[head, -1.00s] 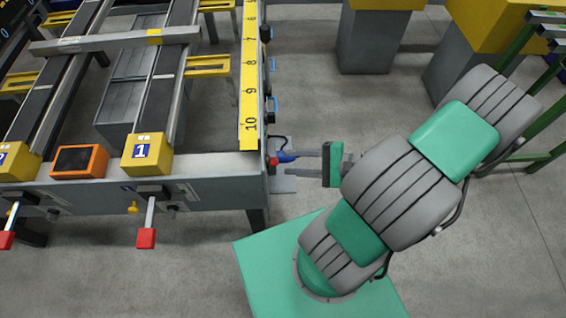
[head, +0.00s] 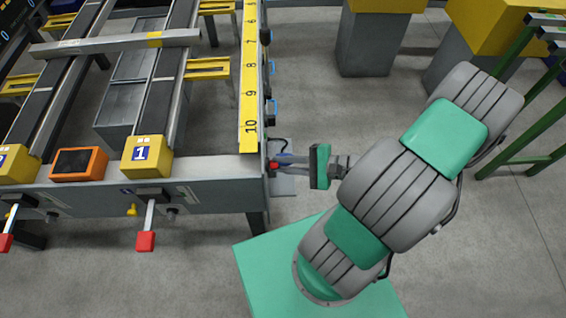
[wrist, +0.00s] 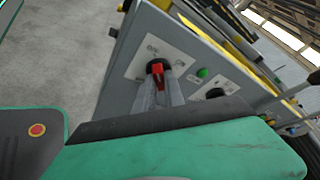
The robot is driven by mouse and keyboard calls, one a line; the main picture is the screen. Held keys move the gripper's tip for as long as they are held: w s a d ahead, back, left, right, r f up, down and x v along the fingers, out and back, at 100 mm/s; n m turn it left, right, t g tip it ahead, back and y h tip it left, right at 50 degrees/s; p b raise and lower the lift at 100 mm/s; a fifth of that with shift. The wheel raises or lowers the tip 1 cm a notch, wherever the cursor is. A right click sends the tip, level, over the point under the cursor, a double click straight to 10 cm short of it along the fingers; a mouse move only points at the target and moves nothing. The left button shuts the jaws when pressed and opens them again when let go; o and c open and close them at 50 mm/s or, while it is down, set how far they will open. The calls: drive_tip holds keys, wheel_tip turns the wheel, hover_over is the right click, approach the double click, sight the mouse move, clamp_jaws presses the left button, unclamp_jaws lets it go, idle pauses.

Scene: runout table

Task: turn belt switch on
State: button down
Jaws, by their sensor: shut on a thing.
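The belt switch (wrist: 157,71) is a red handle on a black round base, on a pale plate with small lettering that looks like OFF and ON. It sits on the grey end panel of the runout table. In the head view the red switch (head: 273,167) shows at the table's right end. My gripper (wrist: 161,88) reaches it from below in the wrist view, its two grey fingers shut on the red handle. In the head view my gripper (head: 282,165) is level with the switch at the panel. The handle's exact turn is hard to read, as the fingers partly cover it.
A green button (wrist: 202,72) and a second black knob (wrist: 215,93) are beside the switch. A yellow numbered scale (head: 250,90) runs along the table's edge. Red-tipped levers (head: 146,239) stick out in front.

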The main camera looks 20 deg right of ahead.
drive_tip(key=shift+r+p, duration=0.15)
drive_tip(key=shift+p, duration=0.5)
drive_tip(key=m+g+y+p, duration=0.1)
drive_tip(key=m+g+p, duration=0.1)
drive_tip(key=m+p, duration=0.1)
drive_tip(key=w+m+g+p, duration=0.1)
drive_tip(key=m+g+p, duration=0.2)
drive_tip(key=m, duration=0.2)
drive_tip(key=m+g+y+p, duration=0.1)
drive_tip(key=m+g+p, duration=0.1)
drive_tip(key=m+p, duration=0.2)
drive_tip(key=shift+w+d+f+g+y, duration=0.15)
drive_tip(key=shift+d+f+g+y, duration=0.05)
drive_tip(key=shift+g+y, duration=0.1)
idle(0.4)
drive_tip(key=shift+m, duration=0.3)
drive_tip(key=c, duration=1.4)
unclamp_jaws()
drive_tip(key=shift+c, duration=0.2)
